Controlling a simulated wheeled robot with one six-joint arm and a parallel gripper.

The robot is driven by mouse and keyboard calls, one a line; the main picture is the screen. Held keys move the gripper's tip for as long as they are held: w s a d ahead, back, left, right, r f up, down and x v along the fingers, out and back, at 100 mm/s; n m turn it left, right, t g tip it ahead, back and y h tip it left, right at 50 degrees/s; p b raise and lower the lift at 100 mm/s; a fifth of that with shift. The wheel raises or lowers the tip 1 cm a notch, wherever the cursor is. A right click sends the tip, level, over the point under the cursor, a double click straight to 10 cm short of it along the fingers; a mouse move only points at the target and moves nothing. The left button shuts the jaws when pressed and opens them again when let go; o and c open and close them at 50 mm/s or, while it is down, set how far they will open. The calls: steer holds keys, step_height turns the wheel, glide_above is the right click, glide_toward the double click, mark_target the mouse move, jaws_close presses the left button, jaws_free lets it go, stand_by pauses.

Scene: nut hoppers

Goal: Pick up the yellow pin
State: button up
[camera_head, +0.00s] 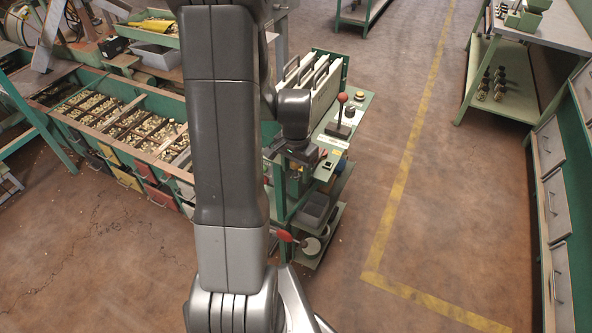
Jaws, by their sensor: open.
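My gripper (306,163) is at the end of my dark arm, low over the near end of the green workstation. It is small in view and partly hidden by the wrist; its jaws are open. My arm hides part of the workstation to the left.
A red-knobbed lever (342,98) stands on the workstation (361,104), beside upright grey panels (312,78). A red-handled part (285,236) juts out below. Hoppers of nuts (100,108) lie left. A shelf bench (540,90) and drawers (550,205) stand right. The floor between is clear.

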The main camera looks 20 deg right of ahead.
steer(key=c, duration=1)
steer(key=shift+c, duration=0.2)
step_height(320, 180, up, 10)
steer(key=shift+r, duration=0.1)
